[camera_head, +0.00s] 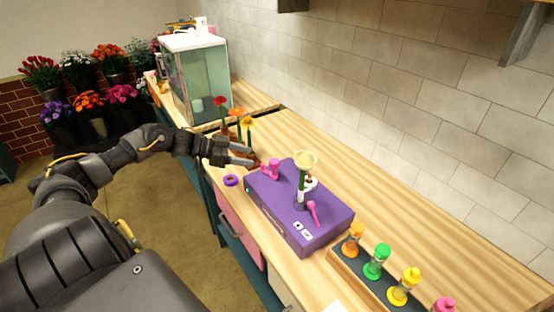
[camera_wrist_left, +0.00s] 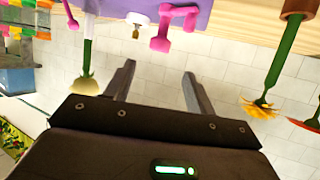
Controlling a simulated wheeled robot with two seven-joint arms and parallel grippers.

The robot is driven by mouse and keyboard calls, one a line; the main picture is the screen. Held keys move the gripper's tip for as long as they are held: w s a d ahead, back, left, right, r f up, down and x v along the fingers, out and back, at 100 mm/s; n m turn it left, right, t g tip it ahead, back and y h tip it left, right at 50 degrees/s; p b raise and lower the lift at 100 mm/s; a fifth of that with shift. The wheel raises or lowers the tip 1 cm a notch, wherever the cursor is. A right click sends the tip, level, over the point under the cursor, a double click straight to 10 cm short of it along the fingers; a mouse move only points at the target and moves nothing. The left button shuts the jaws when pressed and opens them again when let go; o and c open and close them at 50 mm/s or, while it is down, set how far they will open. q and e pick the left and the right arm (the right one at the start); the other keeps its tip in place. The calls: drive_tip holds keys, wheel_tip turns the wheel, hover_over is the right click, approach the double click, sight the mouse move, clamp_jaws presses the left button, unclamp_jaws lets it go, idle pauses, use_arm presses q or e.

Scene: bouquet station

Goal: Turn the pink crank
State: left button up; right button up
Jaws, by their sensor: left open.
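The pink crank (camera_head: 270,169) stands on the left end of the top of a purple box (camera_head: 290,205). My left gripper (camera_head: 246,157) is open and empty, just to the left of the crank and apart from it. In the left wrist view, which looks upside down, the crank (camera_wrist_left: 168,27) shows at the top, beyond the open fingers (camera_wrist_left: 159,72). A second pink part, a thin lever (camera_head: 313,212), sits on the same box and shows at the top left of the wrist view (camera_wrist_left: 70,13). My right gripper is in neither view.
A flower with a pale head (camera_head: 305,160) stands upright on the box. Red, orange and yellow flowers (camera_head: 247,122) stand behind my left gripper. A purple ring (camera_head: 231,181) lies near the counter edge. A rack of coloured bottles (camera_head: 376,262) stands at right. A glass tank (camera_head: 198,80) is at the back.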

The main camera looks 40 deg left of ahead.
sight(272, 160)
use_arm(q)
drive_tip(key=p+x, duration=0.3)
drive_tip(key=x, duration=0.6)
drive_tip(key=shift+w+d+r, duration=0.1)
drive_tip(key=shift+d+r, duration=0.05)
drive_tip(key=shift+w+d+f, duration=0.4)
drive_tip(key=shift+w+f, duration=0.05)
drive_tip(key=shift+w, duration=0.05)
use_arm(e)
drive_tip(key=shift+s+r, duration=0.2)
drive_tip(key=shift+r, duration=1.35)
use_arm(q)
drive_tip(key=shift+c, duration=0.3)
drive_tip(key=c, duration=0.9)
drive_tip(key=m+h+b, duration=0.1)
drive_tip(key=b, duration=0.1)
drive_tip(key=shift+f+g+b, duration=0.2)
drive_tip(key=shift+g+b, duration=0.1)
drive_tip(key=shift+b, duration=0.05)
drive_tip(key=shift+r+m+g+h+b, duration=0.2)
drive_tip(key=shift+m+g+h+b, duration=0.1)
drive_tip(key=shift+b, duration=0.05)
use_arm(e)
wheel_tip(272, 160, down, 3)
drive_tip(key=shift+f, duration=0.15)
